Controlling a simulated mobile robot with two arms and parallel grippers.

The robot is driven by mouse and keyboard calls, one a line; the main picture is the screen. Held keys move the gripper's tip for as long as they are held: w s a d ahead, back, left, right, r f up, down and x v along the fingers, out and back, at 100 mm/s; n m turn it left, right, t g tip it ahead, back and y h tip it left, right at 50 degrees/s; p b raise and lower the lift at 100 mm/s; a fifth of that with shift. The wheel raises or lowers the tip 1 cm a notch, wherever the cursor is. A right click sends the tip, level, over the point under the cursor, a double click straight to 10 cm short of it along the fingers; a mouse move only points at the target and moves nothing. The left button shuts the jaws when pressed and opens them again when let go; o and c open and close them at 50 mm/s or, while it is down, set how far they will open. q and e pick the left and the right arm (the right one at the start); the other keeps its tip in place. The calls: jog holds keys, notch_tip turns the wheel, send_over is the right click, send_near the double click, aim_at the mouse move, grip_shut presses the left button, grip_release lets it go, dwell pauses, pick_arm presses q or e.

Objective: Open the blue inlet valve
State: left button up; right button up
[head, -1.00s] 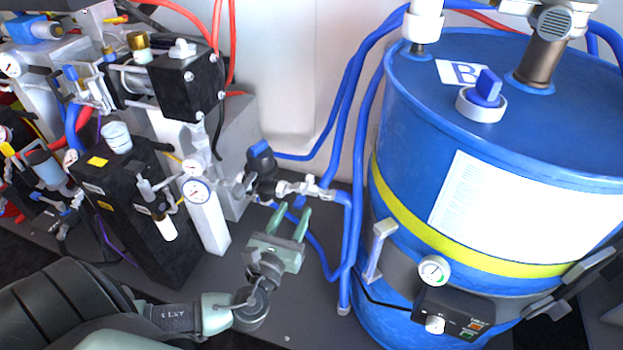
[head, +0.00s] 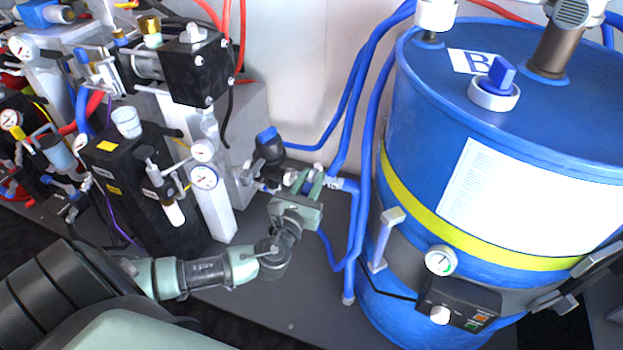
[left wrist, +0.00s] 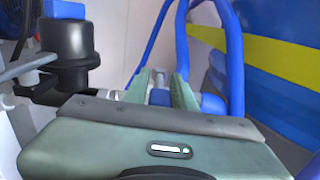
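The blue inlet valve (head: 308,174) appears to be the small silver valve on the blue hose line, low between the machinery and the blue drum. My left gripper (head: 306,184) has its two green fingers open on either side of it. In the left wrist view the fingers (left wrist: 161,88) stand apart, with a small silver valve part (left wrist: 159,76) between them. I cannot tell whether they touch it. The fingers hide part of the valve body. My right gripper is not in view.
The blue drum (head: 405,150) stands close to the right, with a metal handle (head: 384,238) at its side. A black cylinder with a blue top (head: 268,146) is just left of the fingers. Blue hoses (head: 352,150) run behind. Gauges and pumps crowd the left.

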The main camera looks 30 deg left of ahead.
pick_arm(q)
grip_shut()
dwell(1.2)
